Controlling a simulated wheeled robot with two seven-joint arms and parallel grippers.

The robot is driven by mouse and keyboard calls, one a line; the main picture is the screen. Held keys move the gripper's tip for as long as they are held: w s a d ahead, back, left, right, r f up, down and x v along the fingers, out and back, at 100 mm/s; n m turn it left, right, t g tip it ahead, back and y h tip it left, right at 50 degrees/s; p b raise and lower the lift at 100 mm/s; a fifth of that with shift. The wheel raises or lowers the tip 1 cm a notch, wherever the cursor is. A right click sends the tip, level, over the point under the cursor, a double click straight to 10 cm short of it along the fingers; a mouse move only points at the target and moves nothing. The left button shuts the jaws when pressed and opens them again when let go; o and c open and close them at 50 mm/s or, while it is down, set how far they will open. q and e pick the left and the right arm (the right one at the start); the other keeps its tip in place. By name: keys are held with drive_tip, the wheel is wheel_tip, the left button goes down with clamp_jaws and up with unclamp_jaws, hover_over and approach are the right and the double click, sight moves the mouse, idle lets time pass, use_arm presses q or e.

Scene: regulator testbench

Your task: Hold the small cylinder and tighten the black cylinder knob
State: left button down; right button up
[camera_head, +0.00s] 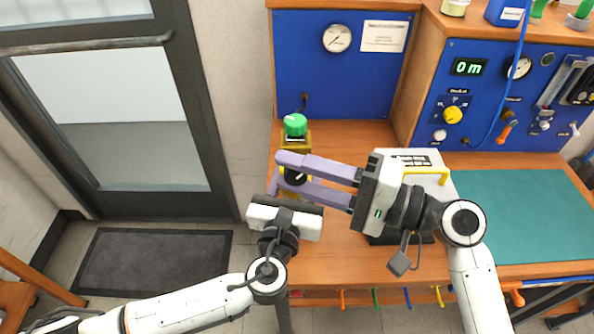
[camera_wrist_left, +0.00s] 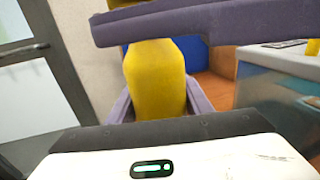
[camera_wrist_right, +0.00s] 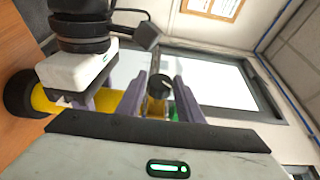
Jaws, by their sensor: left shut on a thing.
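A gap seems to show between fingers and knob in the right wrist view; contact cannot be told.
A blue gauge panel (camera_head: 308,85) stands behind the cylinder. A pale box with a yellow handle (camera_head: 428,170) is right of it, partly behind my right gripper. A green mat (camera_head: 530,215) covers the bench's right side. A glass door (camera_head: 120,120) is at the left.

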drive_tip(key=c, duration=0.6)
drive_tip(key=shift+o, duration=0.2)
drive_tip(key=shift+s+a+f+m+t+y, duration=0.15)
drive_tip(key=shift+m+t+y, duration=0.3)
drive_tip(key=shift+y, duration=0.35)
drive_tip(key=shift+m+t+y, duration=0.65)
drive_tip(key=shift+m+y, duration=0.1)
drive_tip(key=shift+y, duration=0.35)
drive_tip(key=o, duration=1)
drive_tip(key=shift+o, duration=0.2)
drive_tip(key=shift+d, duration=0.2)
drive_tip(key=v, duration=1.1)
drive_tip(key=shift+d, duration=0.4)
drive_tip(key=shift+s+f, duration=0.1)
drive_tip(key=shift+s, duration=0.05)
